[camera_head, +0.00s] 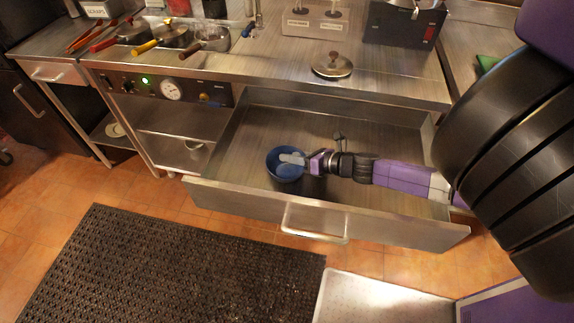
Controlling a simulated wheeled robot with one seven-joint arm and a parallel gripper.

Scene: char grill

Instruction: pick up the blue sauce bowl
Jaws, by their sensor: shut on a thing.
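The blue sauce bowl (284,174) is in the open steel drawer (250,203), towards the drawer's front left part. My gripper (296,160) reaches in from the right and is shut on the bowl's rim, with a pale finger over the bowl's inside. The far finger and the exact contact are too small to see clearly. A dark shadow lies on the drawer floor just right of the bowl. I cannot tell whether the bowl still touches the drawer floor.
The drawer's front wall with its handle (315,235) and its side walls surround the bowl. The steel counter (250,70) overhangs the drawer's back. On it are a round lid (332,66) and several pans (205,42). A black mat (150,270) lies on the floor.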

